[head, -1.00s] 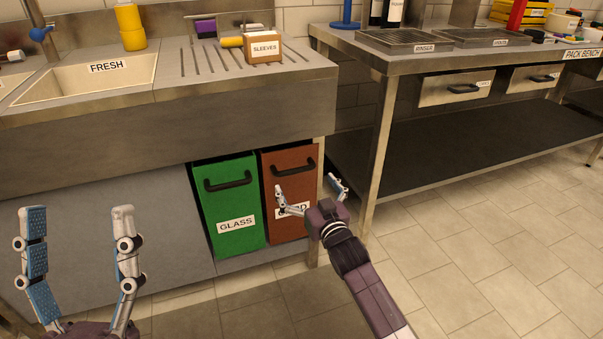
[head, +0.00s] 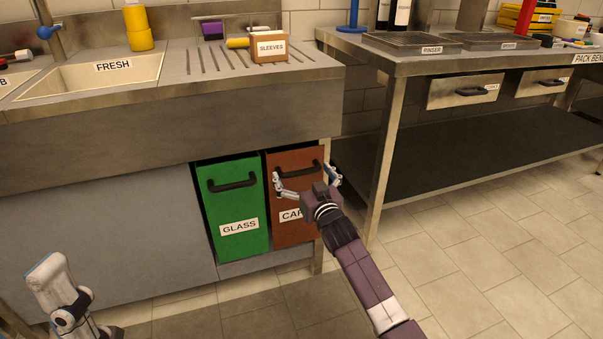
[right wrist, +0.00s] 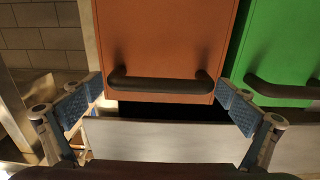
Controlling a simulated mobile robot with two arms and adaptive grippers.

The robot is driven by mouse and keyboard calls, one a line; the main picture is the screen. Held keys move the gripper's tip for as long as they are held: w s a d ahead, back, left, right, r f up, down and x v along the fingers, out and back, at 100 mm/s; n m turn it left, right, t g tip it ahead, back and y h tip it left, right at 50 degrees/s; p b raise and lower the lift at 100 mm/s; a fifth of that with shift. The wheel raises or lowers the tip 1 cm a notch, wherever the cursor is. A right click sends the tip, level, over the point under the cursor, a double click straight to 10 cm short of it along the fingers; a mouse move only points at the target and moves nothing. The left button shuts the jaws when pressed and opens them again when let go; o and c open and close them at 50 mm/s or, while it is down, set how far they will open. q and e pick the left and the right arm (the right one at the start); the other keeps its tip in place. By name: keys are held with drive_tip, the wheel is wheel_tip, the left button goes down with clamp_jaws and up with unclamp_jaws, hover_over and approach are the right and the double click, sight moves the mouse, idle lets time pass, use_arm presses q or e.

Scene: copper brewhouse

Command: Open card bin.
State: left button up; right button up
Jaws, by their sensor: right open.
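The brown card bin (head: 283,232) stands under the sink counter, its front level with the green bin beside it. Its label reads "CAR", the rest hidden by my right gripper. Its black handle (head: 298,172) runs across the upper front. My right gripper (head: 306,178) is open and empty in front of the handle. In the right wrist view the card bin (right wrist: 165,40) hangs upside down, and its handle (right wrist: 165,85) lies between my spread fingertips, with no clear contact.
The green glass bin (head: 238,235) sits directly left, its handle close by. A steel table leg (head: 385,160) stands to the right, with a low dark shelf (head: 470,150) behind it. The counter (head: 160,125) overhangs the bins. The tiled floor in front is clear.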

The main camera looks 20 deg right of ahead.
drive_tip(key=c, duration=1.4)
drive_tip(key=shift+o, duration=0.2)
drive_tip(key=shift+s, duration=0.15)
